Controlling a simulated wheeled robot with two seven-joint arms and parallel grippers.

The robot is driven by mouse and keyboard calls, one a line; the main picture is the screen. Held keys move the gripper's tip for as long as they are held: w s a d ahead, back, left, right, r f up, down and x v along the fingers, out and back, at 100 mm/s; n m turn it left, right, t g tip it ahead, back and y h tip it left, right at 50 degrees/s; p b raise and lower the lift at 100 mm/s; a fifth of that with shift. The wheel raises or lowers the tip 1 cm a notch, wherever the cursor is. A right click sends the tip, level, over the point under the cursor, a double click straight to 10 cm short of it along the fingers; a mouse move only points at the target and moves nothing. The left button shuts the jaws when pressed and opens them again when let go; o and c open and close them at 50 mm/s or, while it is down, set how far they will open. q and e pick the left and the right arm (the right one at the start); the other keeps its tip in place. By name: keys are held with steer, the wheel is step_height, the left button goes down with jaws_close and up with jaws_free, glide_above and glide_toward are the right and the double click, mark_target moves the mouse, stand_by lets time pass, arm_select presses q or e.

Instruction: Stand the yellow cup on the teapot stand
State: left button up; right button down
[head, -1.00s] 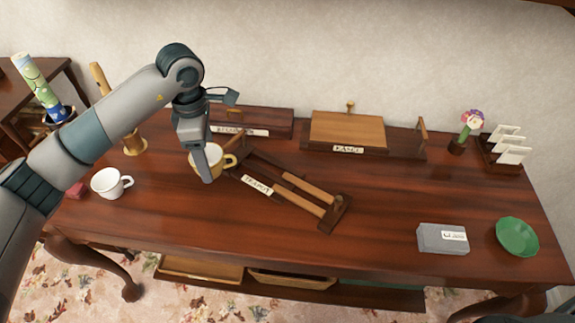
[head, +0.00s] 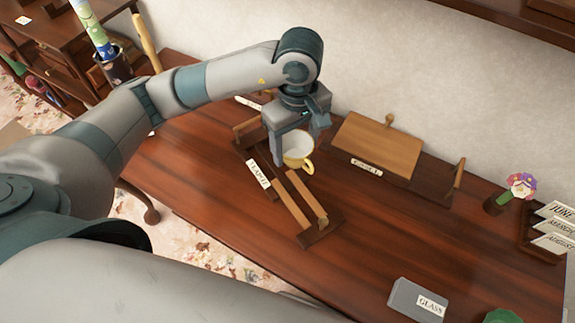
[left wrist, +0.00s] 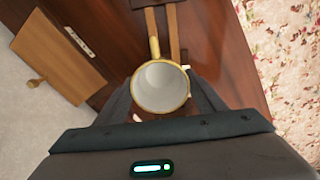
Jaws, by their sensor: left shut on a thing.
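The yellow cup (head: 303,162), white inside, is upright between the fingers of my left gripper (head: 293,147). In the left wrist view the cup (left wrist: 161,88) sits between both fingers, its handle pointing up the picture. The teapot stand (head: 319,234) is a dark wooden frame with two lighter slats and a white label. The cup shows over the far part of the stand, near the slats' upper ends. In the left wrist view the stand's slats (left wrist: 174,32) pass behind the cup's handle. I cannot tell whether the cup touches the stand. My right gripper is not in view.
A wooden board with a knob (head: 375,145) stands behind, to the right. A grey box labelled glass (head: 416,299), a green dish (head: 502,316), a flower pot (head: 497,202) and a card rack (head: 540,240) are farther right. The table's middle right is bare.

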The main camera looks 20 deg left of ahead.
arm_select(q)
steer(key=shift+a, duration=0.1)
steer(key=shift+w+a+f, duration=0.15)
steer(key=shift+a+f, duration=0.05)
steer(key=shift+a, duration=0.1)
steer(key=p, duration=0.5)
glide_above(266, 155)
step_height(266, 155, down, 6)
steer(key=shift+f, duration=0.25)
step_height(266, 155, down, 3)
steer(key=shift+p, duration=0.9)
steer(key=shift+f, duration=0.5)
steer(key=shift+f, duration=0.1)
